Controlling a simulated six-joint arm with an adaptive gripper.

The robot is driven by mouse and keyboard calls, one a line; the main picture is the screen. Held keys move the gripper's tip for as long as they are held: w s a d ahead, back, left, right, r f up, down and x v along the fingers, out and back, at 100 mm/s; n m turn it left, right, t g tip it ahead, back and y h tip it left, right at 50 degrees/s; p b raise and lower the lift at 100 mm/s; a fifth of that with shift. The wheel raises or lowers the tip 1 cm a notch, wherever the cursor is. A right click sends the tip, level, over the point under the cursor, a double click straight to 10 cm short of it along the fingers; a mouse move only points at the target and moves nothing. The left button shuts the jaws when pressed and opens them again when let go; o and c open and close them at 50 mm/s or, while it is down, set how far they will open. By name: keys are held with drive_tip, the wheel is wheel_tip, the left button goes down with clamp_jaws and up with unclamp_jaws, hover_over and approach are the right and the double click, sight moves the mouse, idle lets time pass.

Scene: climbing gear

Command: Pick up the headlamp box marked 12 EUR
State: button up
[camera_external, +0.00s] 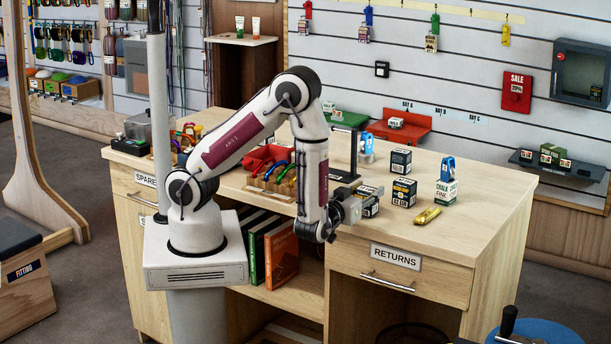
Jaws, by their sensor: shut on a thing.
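Three small dark headlamp boxes with pale printed bands are at the right part of the counter. One dark box (371,207) is at my gripper (361,204), which is shut on it from the left. The gripper partly covers this box, and its price is too small to read surely. A second box (404,193) stands upright just to its right, with price print that I cannot read surely. A third box (401,161) stands farther back. I cannot tell whether the gripped box touches the counter.
A chalk carton (446,193) with a blue carabiner on top and a yellow item (427,216) are to the right. A dark stand (345,160) is behind the gripper. A wooden rack of coloured gear (270,187) is to the left. The counter's right end (495,195) is clear.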

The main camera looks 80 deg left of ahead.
sight(367, 189)
drive_tip(key=shift+r, duration=4.85)
